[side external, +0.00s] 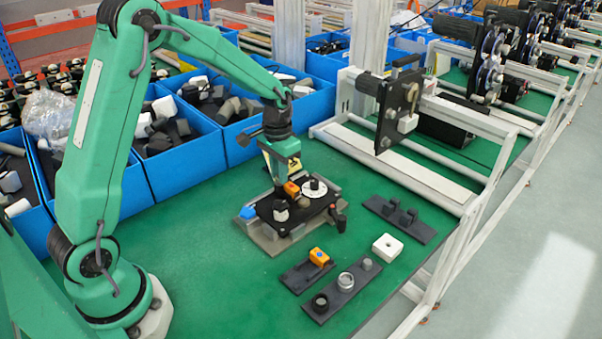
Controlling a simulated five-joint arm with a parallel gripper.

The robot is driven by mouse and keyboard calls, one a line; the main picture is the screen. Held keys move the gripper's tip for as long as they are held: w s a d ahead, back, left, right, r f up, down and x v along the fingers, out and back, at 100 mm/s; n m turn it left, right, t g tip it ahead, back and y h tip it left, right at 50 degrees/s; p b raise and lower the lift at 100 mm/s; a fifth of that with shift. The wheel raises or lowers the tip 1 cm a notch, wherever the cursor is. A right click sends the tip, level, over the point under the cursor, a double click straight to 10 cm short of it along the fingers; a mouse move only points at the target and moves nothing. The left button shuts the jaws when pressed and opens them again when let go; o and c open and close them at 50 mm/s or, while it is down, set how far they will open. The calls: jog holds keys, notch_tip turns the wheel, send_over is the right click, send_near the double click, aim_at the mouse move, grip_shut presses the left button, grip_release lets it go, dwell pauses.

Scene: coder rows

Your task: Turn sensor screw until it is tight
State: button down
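My gripper (290,172) points down over a black plate (303,214) that lies on a grey base (268,241) on the green table. Its tip is at or just above a small orange block (291,188) on the plate, which looks like the sensor. The tip hides part of that block, and I cannot tell whether they touch. The sensor screw is too small or hidden to make out. The fingers are too small to show open or shut. A white disc (315,188) and a grey-white knob (281,214) also sit on the plate.
Dark holders with an orange part (319,257), round parts (345,281) and pegs (400,217) lie in front and right. A white block (387,247) is near them. Blue bins (185,165) stand behind left. A white frame (420,180) bounds the right. Green table is clear at front left.

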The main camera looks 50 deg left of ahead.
jog(key=shift+m, duration=2.4)
jog(key=m, duration=0.5)
jog(key=shift+m, duration=0.3)
jog(key=m, duration=0.5)
jog(key=shift+f, duration=0.1)
jog(key=m, duration=0.5)
jog(key=c, duration=1.4)
grip_release()
jog(key=shift+c, duration=0.2)
